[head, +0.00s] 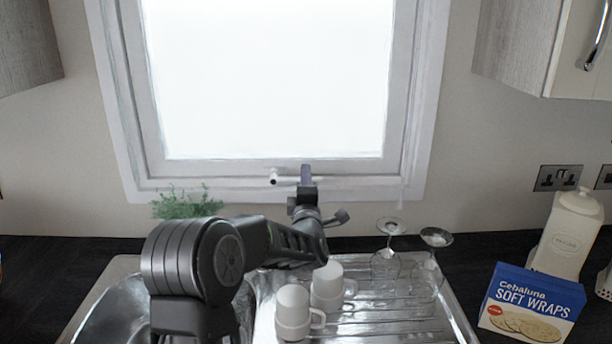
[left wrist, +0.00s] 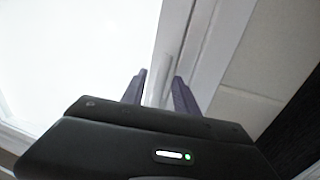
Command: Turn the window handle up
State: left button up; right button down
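The white window handle (head: 274,178) is at the bottom of the window frame. It lies about level, running left to right, with its knobbed end at the left. My left gripper (head: 306,174) is in front of the handle's right part and partly hides it. In the left wrist view its two dark fingers (left wrist: 159,88) stand apart, with a pale strip between them. I cannot tell whether that strip is the handle or the frame, or whether the fingers touch the handle. My right gripper is not in view.
Below the window is a steel sink with a ribbed drainer (head: 370,318). White cups (head: 293,310) and upturned glasses (head: 386,262) stand on it. A green plant (head: 185,204) is left of my arm. A blue wraps box (head: 530,303) and white canister (head: 571,235) are at right.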

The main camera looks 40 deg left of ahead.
pick_arm(q)
jog(key=shift+c, duration=0.5)
grip_shut()
dwell(0.8)
